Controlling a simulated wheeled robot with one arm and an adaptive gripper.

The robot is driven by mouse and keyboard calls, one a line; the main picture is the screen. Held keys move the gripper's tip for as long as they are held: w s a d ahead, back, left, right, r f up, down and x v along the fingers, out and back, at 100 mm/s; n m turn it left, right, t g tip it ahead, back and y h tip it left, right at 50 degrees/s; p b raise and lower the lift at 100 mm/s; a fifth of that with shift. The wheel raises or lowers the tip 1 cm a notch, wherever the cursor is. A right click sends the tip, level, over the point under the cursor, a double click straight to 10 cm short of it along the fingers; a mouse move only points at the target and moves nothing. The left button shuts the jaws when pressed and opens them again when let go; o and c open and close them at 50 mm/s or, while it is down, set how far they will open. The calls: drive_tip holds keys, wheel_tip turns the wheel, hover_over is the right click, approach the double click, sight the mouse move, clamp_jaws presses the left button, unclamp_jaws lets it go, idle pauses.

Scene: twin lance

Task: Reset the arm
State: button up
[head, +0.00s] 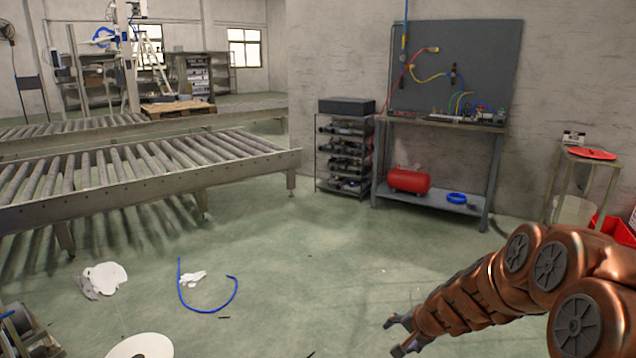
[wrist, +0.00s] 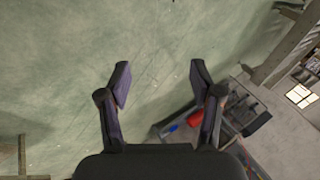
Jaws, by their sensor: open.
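My gripper (head: 398,336) is at the lower middle right of the head view, at the end of my copper-coloured arm (head: 480,295). The arm reaches in from the right edge and slopes down to the left over the green floor. In the wrist view my gripper (wrist: 160,85) has its two dark fingers spread apart.
A workbench (head: 440,120) with a red tank (head: 409,180) stands at the back wall beside a shelf rack (head: 343,150). A roller conveyor (head: 140,170) fills the left. A blue hose (head: 236,290) and white scraps (head: 104,278) lie on the floor. The middle floor is clear.

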drive_tip(key=s+a+r+n+g+p, duration=0.25)
drive_tip(key=s+a+r+p, duration=0.2)
drive_tip(key=s+r, duration=0.45)
drive_tip(key=s+a+r+n+g+p, duration=0.2)
drive_tip(key=s+a+r+n+p, duration=0.25)
drive_tip(key=s+r, duration=0.5)
drive_tip(key=s+d+r+g+h+p, duration=0.1)
drive_tip(key=s+d+r+p, duration=0.1)
drive_tip(key=s, duration=0.5)
drive_tip(key=s+d+r+n+g+h+p, duration=0.1)
drive_tip(key=s+d+r+p, duration=0.1)
drive_tip(key=s+r, duration=0.3)
drive_tip(key=s+d+r+g+p, duration=0.1)
drive_tip(key=s+d+r+p, duration=0.2)
drive_tip(key=s, duration=0.6)
drive_tip(key=shift+s+r+n+h+p, duration=0.25)
drive_tip(key=shift+r+n+h+p, duration=0.15)
drive_tip(key=shift+p, duration=0.35)
